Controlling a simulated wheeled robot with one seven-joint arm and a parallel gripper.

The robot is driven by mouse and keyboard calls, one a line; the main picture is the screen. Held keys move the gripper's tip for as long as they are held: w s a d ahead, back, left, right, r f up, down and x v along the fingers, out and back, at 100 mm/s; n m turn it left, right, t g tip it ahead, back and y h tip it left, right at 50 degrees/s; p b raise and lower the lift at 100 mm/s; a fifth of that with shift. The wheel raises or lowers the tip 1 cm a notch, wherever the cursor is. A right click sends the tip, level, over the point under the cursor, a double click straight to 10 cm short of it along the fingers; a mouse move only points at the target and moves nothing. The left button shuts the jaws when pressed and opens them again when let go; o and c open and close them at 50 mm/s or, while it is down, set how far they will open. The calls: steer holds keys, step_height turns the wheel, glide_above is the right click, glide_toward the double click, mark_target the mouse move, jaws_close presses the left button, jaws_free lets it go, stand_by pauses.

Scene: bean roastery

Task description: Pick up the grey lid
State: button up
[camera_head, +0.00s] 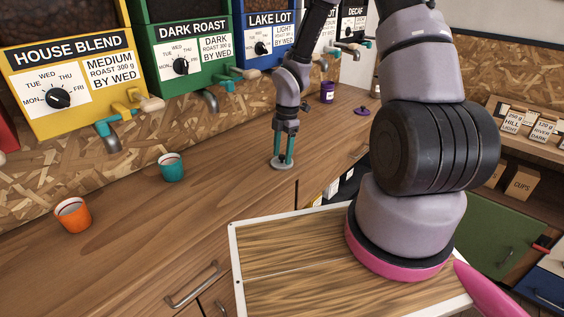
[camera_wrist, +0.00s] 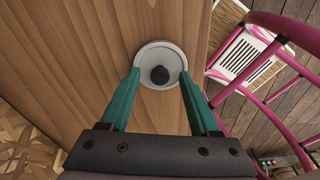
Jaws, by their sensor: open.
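The grey lid (camera_wrist: 146,51) is a round disc with a dark knob, lying flat on the wooden counter near its edge in the wrist view. In the head view the lid (camera_head: 281,164) shows on the counter right under my gripper. My gripper (camera_head: 283,158) points down with teal fingers. In the wrist view my gripper (camera_wrist: 160,80) is open, its fingertips apart on either side of the lid's knob, near the rim. Nothing is held. Whether the fingers touch the lid I cannot tell.
An orange cup (camera_head: 73,214) and a teal cup (camera_head: 172,167) stand on the counter to the left. Dispensers with spouts line the back. A purple jar (camera_head: 327,92) and a purple lid (camera_head: 362,111) stand further back. The counter around the grey lid is clear.

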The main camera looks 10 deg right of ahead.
jaws_close()
